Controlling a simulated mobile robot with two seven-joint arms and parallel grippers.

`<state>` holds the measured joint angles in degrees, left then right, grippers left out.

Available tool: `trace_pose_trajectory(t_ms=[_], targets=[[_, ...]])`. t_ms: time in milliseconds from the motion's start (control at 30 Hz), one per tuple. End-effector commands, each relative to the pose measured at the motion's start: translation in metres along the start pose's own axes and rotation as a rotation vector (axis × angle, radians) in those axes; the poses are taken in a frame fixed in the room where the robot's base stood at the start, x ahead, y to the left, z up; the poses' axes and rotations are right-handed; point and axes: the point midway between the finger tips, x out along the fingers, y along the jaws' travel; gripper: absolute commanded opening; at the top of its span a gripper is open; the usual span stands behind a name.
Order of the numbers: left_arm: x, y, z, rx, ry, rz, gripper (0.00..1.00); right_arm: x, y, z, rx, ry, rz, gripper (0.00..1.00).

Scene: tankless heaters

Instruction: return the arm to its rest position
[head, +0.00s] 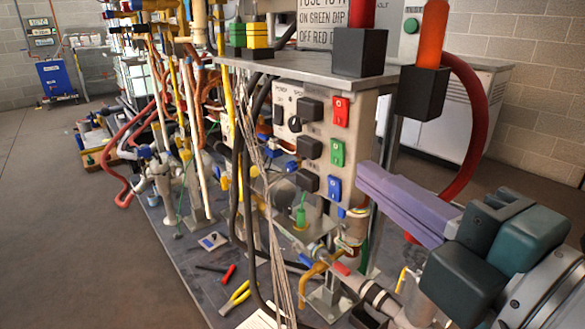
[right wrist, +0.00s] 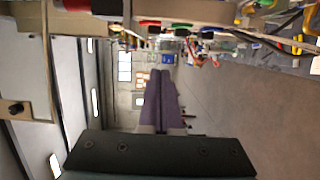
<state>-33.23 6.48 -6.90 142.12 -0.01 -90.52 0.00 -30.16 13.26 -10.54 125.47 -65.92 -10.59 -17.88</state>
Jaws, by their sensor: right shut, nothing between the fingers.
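My right gripper (head: 362,178) comes in from the lower right in the head view. Its purple fingers are closed together with nothing between them. They point left toward the control panel, near the blue switch (head: 334,189), and whether they touch it cannot be told. In the right wrist view the same shut purple fingers (right wrist: 160,76) point out over the room. My left gripper does not show in either view.
The control box (head: 315,110) carries red, green and blue switches and black blocks. A red hose (head: 478,120) curves behind my right gripper. Pipes and cables crowd the bench (head: 190,262), where pliers (head: 236,297) lie. Open floor (head: 60,230) is at left.

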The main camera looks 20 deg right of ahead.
Motion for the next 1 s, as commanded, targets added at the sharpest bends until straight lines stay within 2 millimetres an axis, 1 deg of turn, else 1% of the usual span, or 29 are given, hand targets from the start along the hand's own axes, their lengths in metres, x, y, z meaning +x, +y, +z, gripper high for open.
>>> trace_pose_trajectory(t_ms=[267, 367, 467, 533, 567, 600, 667, 700, 767, 800, 833, 933, 967, 1000], targets=[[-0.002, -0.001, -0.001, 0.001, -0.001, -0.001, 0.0, 0.0, 0.002, 0.001, 0.006, -0.005, -0.002, 0.0], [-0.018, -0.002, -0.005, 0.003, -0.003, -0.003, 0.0, 0.0, 0.018, 0.011, 0.069, -0.059, -0.017, 0.0], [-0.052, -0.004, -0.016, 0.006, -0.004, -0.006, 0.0, -0.005, 0.046, 0.036, 0.231, -0.191, -0.066, 0.0], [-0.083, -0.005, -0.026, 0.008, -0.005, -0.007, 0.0, -0.014, 0.065, 0.056, 0.399, -0.32, -0.132, 0.0], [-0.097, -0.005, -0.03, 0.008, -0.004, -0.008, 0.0, -0.02, 0.07, 0.062, 0.477, -0.379, -0.169, 0.0], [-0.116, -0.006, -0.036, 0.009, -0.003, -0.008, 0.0, -0.029, 0.076, 0.069, 0.581, -0.456, -0.224, 0.0], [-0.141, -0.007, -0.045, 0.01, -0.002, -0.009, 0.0, -0.045, 0.081, 0.072, 0.731, -0.563, -0.319, 0.0], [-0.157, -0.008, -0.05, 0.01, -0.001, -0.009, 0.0, -0.057, 0.084, 0.07, 0.826, -0.628, -0.388, 0.0], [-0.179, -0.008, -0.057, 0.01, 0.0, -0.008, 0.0, -0.076, 0.088, 0.062, 0.952, -0.714, -0.498, 0.0], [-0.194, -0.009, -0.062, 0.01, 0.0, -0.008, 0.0, -0.09, 0.092, 0.054, 1.026, -0.766, -0.577, 0.0], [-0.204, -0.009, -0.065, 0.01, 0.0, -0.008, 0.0, -0.1, 0.096, 0.046, 1.077, -0.801, -0.637, 0.0], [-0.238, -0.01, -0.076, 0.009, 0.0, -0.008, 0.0, -0.136, 0.115, 0.016, 1.215, -0.901, -0.85, 0.0], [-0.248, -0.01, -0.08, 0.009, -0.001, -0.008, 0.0, -0.147, 0.123, 0.006, 1.248, -0.925, -0.918, 0.0], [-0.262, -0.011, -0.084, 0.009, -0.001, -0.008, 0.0, -0.163, 0.136, -0.007, 1.285, -0.954, -1.01, 0.0]])
